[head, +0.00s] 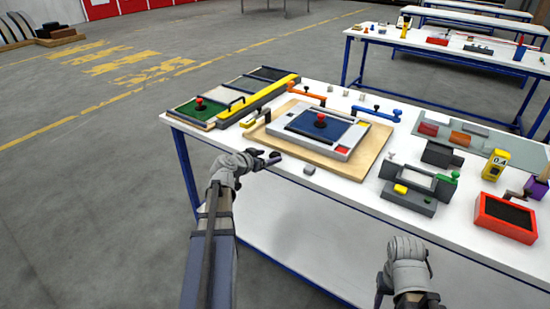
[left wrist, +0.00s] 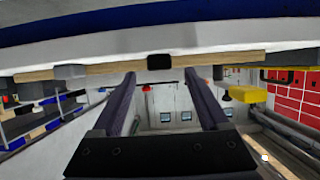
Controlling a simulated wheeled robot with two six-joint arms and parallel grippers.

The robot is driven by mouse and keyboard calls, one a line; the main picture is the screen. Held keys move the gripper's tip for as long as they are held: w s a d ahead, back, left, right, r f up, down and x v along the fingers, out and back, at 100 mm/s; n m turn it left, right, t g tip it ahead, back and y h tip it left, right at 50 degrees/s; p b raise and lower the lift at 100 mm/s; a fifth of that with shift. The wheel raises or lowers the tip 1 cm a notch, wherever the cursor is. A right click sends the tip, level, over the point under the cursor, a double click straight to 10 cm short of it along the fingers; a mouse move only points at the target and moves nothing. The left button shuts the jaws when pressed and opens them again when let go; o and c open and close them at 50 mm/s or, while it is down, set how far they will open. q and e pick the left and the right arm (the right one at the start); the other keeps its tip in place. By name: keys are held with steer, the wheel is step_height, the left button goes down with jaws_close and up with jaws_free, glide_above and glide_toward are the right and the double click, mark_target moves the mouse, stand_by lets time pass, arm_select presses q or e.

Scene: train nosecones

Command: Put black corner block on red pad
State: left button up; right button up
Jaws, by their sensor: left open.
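The black corner block (left wrist: 160,62) shows in the left wrist view, ahead of and between my open left fingers (left wrist: 165,85). It stands near the table's front edge, before the wooden board. In the head view my left gripper (head: 268,160) is at the front edge and covers or blends with the block. The gap between fingers and block is unclear. The red pad (head: 338,153) is a small square on the near right corner of the grey frame around a blue plate. My right gripper (head: 381,288) is low at the front, off the table; its jaws are unclear.
A small grey block (head: 310,169) lies right of my left gripper; it also shows in the left wrist view (left wrist: 70,74). The wooden board (head: 279,145) carries the frame. A red-knobbed plate (head: 320,121) fills the frame. A grey fixture (head: 408,198) stands further right.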

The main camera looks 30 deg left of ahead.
mark_target(274, 155)
arm_select(q)
steer(key=b+x, duration=0.1)
steer(key=x, duration=0.2)
steer(key=shift+w, duration=0.25)
jaws_close()
stand_by(0.4)
